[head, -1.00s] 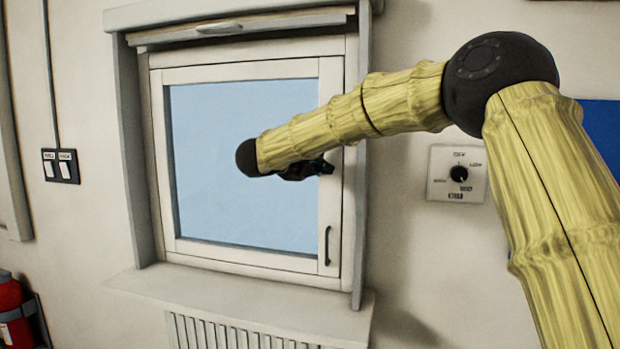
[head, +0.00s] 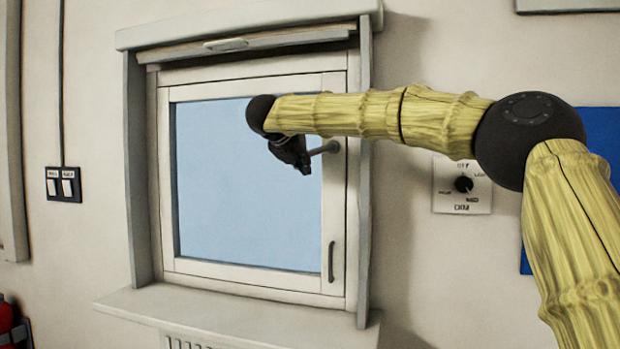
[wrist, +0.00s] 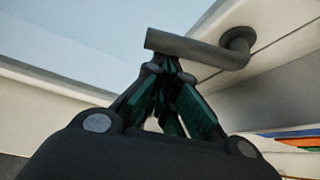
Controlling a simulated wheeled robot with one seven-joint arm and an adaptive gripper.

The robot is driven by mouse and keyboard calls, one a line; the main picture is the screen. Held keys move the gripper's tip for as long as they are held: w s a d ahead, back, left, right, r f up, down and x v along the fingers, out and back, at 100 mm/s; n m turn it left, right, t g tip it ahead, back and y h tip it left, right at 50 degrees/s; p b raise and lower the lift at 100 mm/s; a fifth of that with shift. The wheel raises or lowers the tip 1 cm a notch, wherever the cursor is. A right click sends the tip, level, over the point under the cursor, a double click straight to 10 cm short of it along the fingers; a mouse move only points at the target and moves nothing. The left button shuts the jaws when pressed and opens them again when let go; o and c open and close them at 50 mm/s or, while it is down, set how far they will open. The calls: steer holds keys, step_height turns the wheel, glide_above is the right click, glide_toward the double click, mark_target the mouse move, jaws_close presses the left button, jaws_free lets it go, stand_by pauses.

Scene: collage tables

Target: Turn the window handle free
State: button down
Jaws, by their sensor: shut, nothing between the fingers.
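The grey window handle (head: 322,150) sits on the right side of the white window frame and points left, nearly level, from its round base. In the wrist view the handle (wrist: 195,47) crosses above my fingers, its free end to the left. My gripper (head: 306,170) is shut with nothing held, just below the handle's free end. In the wrist view the closed fingertips (wrist: 165,66) are close under the bar; I cannot tell whether they touch it. The window sash (head: 335,205) looks closed in its frame.
A small vertical pull (head: 331,261) is lower on the sash. A sill (head: 240,317) juts out below, with a radiator (head: 185,342) under it. A dial panel (head: 462,186) is on the right wall, switches (head: 63,184) on the left.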

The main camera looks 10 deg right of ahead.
steer(key=shift+w+a+r+m+t+y+b, duration=0.1)
steer(key=shift+a+r+m+t+y+b, duration=0.15)
steer(key=shift+r+m+y+b, duration=0.25)
steer(key=shift+w+a+r+m+t+y+b, duration=0.1)
steer(key=shift+a+r+m+t+y+b, duration=0.2)
steer(key=shift+r+m, duration=0.25)
steer(key=shift+d, duration=0.1)
steer(key=shift+s+r, duration=0.1)
